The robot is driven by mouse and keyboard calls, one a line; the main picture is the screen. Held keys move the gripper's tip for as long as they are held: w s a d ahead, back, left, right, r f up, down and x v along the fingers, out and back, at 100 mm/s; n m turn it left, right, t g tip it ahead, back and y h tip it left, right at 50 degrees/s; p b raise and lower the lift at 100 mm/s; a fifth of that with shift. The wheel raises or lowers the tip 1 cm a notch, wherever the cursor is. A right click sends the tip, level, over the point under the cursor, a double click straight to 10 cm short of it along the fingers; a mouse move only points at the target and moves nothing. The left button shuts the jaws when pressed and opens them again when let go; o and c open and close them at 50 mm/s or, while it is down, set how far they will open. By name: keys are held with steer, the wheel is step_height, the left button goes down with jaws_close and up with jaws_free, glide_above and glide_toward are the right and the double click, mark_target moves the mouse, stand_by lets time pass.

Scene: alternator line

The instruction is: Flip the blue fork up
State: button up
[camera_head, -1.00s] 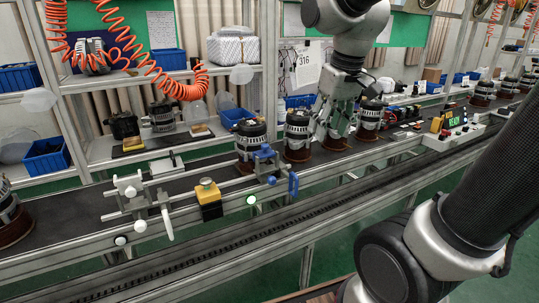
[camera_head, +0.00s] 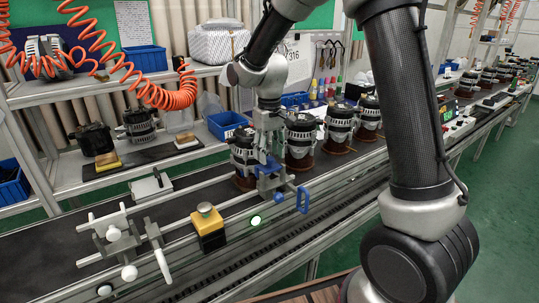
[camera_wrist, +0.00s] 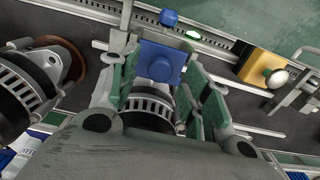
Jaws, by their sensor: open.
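The blue fork (camera_head: 268,178) is a blue block on the conveyor's front rail, in front of an alternator (camera_head: 243,160). A blue handle (camera_head: 303,200) sticks out to its right. My gripper (camera_head: 267,150) is open and points down just above and behind the fork. In the wrist view the blue fork (camera_wrist: 162,62) shows between the spread green-padded fingers of my gripper (camera_wrist: 164,65), with a blue knob (camera_wrist: 168,17) beyond it. I cannot tell whether the fingers touch it. The alternator (camera_wrist: 148,108) is partly hidden below the gripper.
More alternators (camera_head: 300,143) stand close on the right along the belt. A yellow box with a button (camera_head: 209,228) and a white fork clamp (camera_head: 118,240) sit on the rail to the left. A green light (camera_head: 256,220) glows on the front rail. The belt between is clear.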

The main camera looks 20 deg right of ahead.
steer(key=shift+f, duration=0.6)
steer(key=shift+c, duration=0.5)
steer(key=c, duration=1)
steer(key=shift+o, duration=0.2)
